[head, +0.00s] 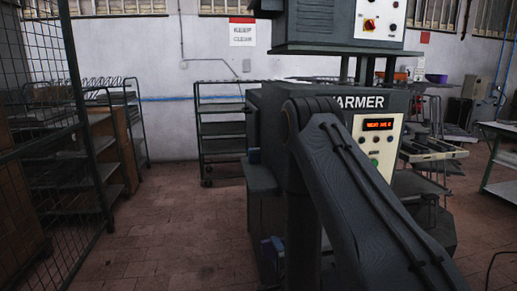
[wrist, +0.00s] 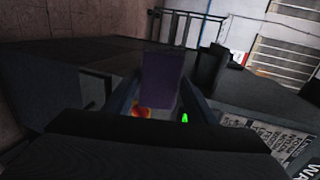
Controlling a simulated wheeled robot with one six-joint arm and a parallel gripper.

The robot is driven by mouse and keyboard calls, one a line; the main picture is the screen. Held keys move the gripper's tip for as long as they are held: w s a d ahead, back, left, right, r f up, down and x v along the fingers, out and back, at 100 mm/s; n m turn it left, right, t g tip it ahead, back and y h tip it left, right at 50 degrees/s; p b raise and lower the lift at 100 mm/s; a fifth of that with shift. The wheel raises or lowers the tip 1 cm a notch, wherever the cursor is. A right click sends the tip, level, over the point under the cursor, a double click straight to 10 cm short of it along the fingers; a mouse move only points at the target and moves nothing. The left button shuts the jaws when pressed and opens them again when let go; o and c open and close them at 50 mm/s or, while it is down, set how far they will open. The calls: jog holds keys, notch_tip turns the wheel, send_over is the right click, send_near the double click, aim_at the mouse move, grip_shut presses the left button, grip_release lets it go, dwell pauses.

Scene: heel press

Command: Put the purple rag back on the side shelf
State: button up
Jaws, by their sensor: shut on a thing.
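The purple rag (wrist: 163,80) stands up between the two fingers of my gripper (wrist: 158,98) in the wrist view. My gripper is shut on it. In the head view a small purple patch (head: 268,248) shows low beside the machine, left of my arm; most of my gripper is hidden there. A dark grey ledge (head: 261,178) juts from the left side of the machine, above that patch. It may be the side shelf, and its top looks bare.
The large dark machine marked "ARMER" (head: 378,104) stands close, partly behind my arm. A wheeled rack (head: 222,130) stands behind it. A mesh fence (head: 60,130) and shelves are at left. The tiled floor (head: 160,230) between is clear.

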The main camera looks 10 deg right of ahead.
jog(key=shift+w+d+r+g+p, duration=0.2)
jog(key=shift+w+r+g+p, duration=0.15)
jog(key=shift+r+g, duration=0.2)
jog(key=shift+w+d+r+g+p, duration=0.15)
jog(key=shift+w+r+g+p, duration=0.2)
jog(key=shift+g, duration=0.3)
jog(key=s+r+g+p, duration=0.3)
jog(key=s+r+g, duration=0.1)
jog(key=r+g, duration=0.4)
jog(key=shift+a, duration=0.15)
jog(key=shift+s+r+p, duration=0.15)
jog(key=shift+r+p, duration=0.05)
jog(key=shift+p, duration=0.1)
